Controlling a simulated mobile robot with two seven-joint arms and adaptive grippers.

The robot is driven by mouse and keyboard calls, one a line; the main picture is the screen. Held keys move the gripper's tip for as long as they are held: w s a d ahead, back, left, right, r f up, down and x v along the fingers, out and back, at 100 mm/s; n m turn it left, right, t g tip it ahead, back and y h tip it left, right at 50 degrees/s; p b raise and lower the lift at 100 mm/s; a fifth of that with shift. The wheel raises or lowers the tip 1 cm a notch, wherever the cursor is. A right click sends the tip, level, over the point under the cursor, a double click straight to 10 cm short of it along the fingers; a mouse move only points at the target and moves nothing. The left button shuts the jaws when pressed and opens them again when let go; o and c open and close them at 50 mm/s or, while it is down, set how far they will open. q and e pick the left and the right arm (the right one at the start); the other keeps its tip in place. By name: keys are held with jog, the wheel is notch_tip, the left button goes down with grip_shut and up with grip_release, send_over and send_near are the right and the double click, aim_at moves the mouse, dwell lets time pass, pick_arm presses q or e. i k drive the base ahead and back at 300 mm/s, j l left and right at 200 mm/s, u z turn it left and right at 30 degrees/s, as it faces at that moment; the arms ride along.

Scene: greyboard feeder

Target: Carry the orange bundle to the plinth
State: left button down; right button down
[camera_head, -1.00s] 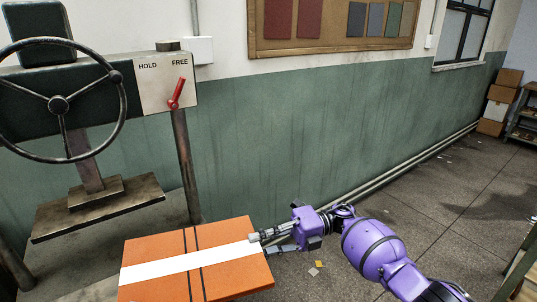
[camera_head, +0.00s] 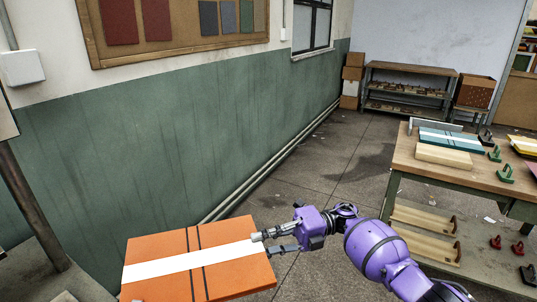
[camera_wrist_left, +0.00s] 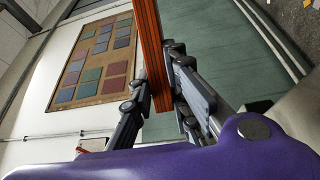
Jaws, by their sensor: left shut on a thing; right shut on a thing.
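The orange bundle (camera_head: 160,250) is a flat stack with a white band and two dark straps, at the bottom left of the head view. My right gripper (camera_head: 266,244) is shut on its right edge. In the left wrist view the orange bundle (camera_wrist_left: 150,40) shows edge-on, and my left gripper (camera_wrist_left: 160,95) is shut on it. The left gripper does not show in the head view. I cannot tell for certain which thing is the plinth; a pale block (camera_head: 444,161) lies on the workbench at the right.
The workbench (camera_head: 405,150) at the right holds a teal bundle (camera_head: 450,137), green clamps and a yellow piece. A shelf (camera_head: 410,75) and stacked boxes (camera_head: 350,85) stand at the back. Pipes (camera_head: 270,165) run along the left wall. The floor between wall and bench is clear.

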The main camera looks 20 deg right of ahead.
aim_at(443, 152)
jog(key=z, duration=2.7)
jog(key=i+j+z, duration=0.15)
jog(key=j+z, duration=0.25)
jog(key=i+j, duration=0.15)
jog(key=j, duration=0.25)
jog(key=i+j, duration=0.15)
jog(key=j, duration=0.25)
jog(key=i+j, duration=0.15)
jog(key=j, duration=0.25)
jog(key=i+j, duration=0.1)
jog(key=j, duration=0.35)
jog(key=i+j, duration=0.15)
jog(key=j, duration=0.25)
